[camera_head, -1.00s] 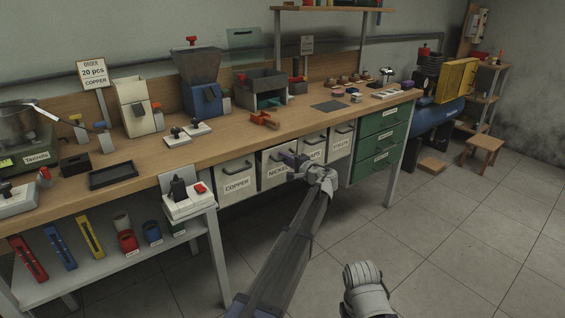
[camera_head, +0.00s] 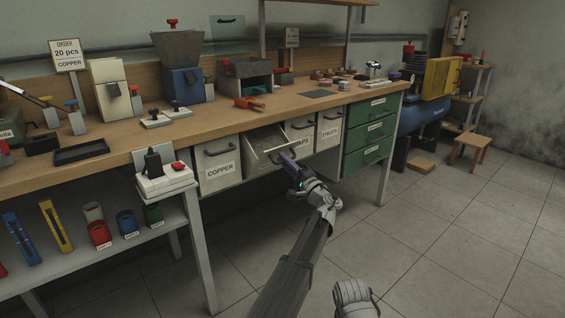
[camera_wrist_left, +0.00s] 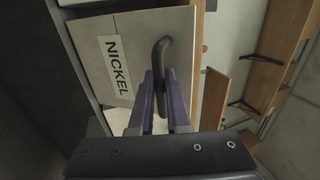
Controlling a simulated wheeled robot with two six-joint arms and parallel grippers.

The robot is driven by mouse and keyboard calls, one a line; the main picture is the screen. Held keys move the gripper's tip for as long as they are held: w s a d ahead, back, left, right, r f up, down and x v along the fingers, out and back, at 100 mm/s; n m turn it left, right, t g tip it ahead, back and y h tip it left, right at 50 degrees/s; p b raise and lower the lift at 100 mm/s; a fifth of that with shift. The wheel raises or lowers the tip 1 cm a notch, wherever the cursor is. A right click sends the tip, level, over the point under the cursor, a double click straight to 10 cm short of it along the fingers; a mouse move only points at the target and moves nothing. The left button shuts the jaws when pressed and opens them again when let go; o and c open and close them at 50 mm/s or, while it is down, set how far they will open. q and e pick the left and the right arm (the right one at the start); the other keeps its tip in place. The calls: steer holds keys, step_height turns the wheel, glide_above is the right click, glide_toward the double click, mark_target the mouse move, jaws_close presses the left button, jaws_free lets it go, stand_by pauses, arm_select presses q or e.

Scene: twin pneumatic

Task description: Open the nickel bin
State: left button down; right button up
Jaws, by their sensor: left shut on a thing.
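The nickel bin (camera_head: 264,141) is a pale bin under the workbench, between the copper bin (camera_head: 218,168) and the caps bin. It is tilted outward with its top open. In the left wrist view its front with the NICKEL label (camera_wrist_left: 117,66) fills the upper left, and its dark handle (camera_wrist_left: 161,62) stands between my fingers. My left gripper (camera_head: 286,158) is shut on that handle; it also shows in the left wrist view (camera_wrist_left: 160,108) with purple fingers. My right arm shows at the bottom of the head view, but its fingers are not visible.
The caps bin (camera_head: 300,136) and another labelled bin (camera_head: 330,129) hang to the right and look shut. Green drawers (camera_head: 370,132) stand beyond them. The floor in front is clear.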

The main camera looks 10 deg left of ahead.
arm_select(q)
steer(key=shift+s+f, duration=0.1)
steer(key=shift+f, duration=0.05)
stand_by(0.3)
steer(key=c, duration=1.2)
jaws_free()
steer(key=b+v, duration=0.2)
steer(key=v, duration=0.5)
steer(key=shift+s+d+f+b, duration=0.2)
steer(key=shift+d+b, duration=0.1)
